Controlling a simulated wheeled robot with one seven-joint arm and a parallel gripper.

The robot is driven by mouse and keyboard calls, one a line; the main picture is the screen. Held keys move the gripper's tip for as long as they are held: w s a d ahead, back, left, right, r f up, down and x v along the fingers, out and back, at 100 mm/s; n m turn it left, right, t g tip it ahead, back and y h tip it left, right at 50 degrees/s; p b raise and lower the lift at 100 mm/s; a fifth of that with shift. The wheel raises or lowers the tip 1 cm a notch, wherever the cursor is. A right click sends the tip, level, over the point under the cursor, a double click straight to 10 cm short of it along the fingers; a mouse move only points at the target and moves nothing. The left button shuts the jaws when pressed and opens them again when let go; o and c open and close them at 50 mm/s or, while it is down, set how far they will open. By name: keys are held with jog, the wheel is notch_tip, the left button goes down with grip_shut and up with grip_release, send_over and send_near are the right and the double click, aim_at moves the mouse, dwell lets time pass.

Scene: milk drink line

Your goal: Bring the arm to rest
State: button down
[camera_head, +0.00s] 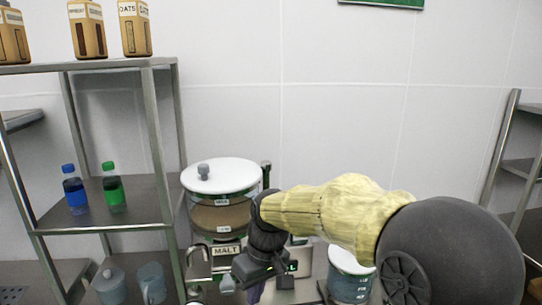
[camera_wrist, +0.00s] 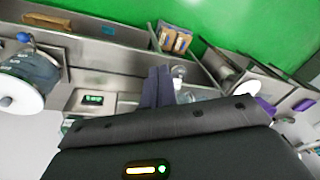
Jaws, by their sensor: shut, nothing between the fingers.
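My arm reaches in from the right in the head view, with a pale yellow sleeve over its middle link. My gripper (camera_head: 256,292) points down in front of the malt dispenser (camera_head: 226,215), at the bottom of the picture. In the wrist view the two dark fingers of my gripper (camera_wrist: 157,88) are together, with nothing visible between them. The fingertips are partly cut off in the head view.
A metal shelf (camera_head: 110,228) at left bears a blue-capped bottle (camera_head: 74,190), a green-capped bottle (camera_head: 113,188) and, on top, several tan cartons (camera_head: 87,30). A white-lidded container (camera_head: 350,276) stands below my arm. Another shelf (camera_head: 498,150) is at right.

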jog(key=s+d+f+m+t+h+b, duration=0.1)
jog(key=s+d+f+m, duration=0.3)
jog(key=d+f, duration=0.3)
jog(key=s+d+f+m+t+h+b, duration=0.1)
jog(key=s+d+f+m, duration=0.3)
jog(key=d, duration=0.7)
notch_tip(320, 180, down, 3)
jog(key=shift+s+d+r+t+b, duration=0.15)
jog(key=shift+s+d+t+b, duration=0.25)
jog(key=shift+s+b, duration=0.1)
